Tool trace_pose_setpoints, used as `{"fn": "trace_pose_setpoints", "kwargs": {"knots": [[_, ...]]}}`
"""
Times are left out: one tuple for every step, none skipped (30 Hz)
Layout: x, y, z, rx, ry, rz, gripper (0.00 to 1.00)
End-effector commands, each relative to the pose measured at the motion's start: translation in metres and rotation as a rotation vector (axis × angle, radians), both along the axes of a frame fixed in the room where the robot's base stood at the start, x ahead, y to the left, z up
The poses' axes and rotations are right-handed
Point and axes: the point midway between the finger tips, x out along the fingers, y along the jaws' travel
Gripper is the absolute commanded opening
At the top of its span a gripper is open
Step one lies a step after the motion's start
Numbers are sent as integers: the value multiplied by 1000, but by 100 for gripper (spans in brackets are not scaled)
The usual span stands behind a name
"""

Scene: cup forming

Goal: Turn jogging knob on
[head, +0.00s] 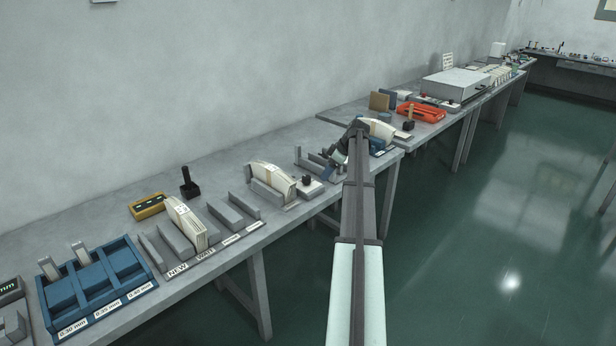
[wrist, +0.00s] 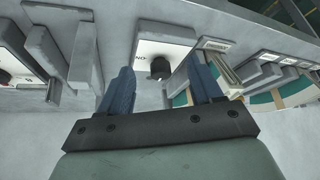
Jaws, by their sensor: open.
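A dark round knob (wrist: 160,67) sits on a white panel (wrist: 165,50) in the wrist view, with an upside-down label that appears to read ON beside it. My gripper (wrist: 158,70) is open, with one blue finger on each side of the knob in this view. I cannot tell how far the fingertips are above the panel. A second dark knob (wrist: 4,76) shows at the left edge. In the head view my gripper (head: 338,152) is over the bench, partly hidden by my arm. Dark knobs there stand left of it (head: 306,180) and right of it (head: 408,125).
Grey blocks (wrist: 68,45) flank the panel on the left, and a holder with thin sheets (wrist: 222,75) is close to the right finger. In the head view, a blue tray (head: 140,262) and an orange tray (head: 422,111) are on the benches.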

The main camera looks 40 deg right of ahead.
Motion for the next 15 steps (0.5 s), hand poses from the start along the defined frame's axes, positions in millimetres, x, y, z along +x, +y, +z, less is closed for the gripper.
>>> {"fn": "trace_pose_setpoints", "kwargs": {"knots": [[17,-9,22,-22,21,71,65],[22,-10,31,-33,32,111,65],[28,-10,42,-44,47,157,65],[32,-10,51,-52,56,187,65],[34,-10,57,-59,65,214,65],[37,-10,65,-65,75,245,65],[39,-10,70,-69,81,263,65],[41,-9,74,-73,85,279,65],[42,-9,78,-76,92,297,65],[43,-8,80,-78,94,304,65],[43,-8,81,-78,96,311,65],[44,-7,81,-79,98,316,65],[44,-6,80,-79,99,319,65],[44,-5,78,-79,99,320,65],[45,-4,74,-79,99,320,65]]}}
